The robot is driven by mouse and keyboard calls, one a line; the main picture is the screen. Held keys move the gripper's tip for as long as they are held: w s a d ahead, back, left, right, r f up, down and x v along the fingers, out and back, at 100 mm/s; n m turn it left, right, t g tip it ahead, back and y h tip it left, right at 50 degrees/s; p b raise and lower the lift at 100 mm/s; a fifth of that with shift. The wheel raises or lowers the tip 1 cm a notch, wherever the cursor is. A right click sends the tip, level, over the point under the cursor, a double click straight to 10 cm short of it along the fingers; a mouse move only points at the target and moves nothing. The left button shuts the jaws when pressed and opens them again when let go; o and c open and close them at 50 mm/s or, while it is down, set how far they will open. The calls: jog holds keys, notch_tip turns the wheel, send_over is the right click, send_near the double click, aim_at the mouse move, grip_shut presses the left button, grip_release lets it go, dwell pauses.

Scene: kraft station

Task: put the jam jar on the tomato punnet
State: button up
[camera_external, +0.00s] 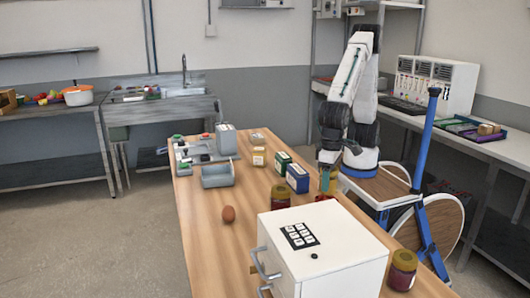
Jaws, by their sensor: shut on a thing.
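My gripper (329,170) points down over the right side of the wooden table, behind the white cabinet. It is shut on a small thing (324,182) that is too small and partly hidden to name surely. A red patch (325,198) shows just below it, mostly hidden by the cabinet; I cannot tell whether it is the tomato punnet. A similar dark red jar (402,272) stands at the cabinet's right. I cannot tell which is the task's jam jar.
The white cabinet (345,245) fills the table's near end.

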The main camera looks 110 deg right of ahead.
jog(key=shift+f, duration=0.8)
jog(key=o, duration=1.2)
jog(key=shift+f, duration=0.15)
jog(key=shift+o, duration=0.2)
notch_tip(320, 180, up, 12)
jog(key=shift+r, duration=0.15)
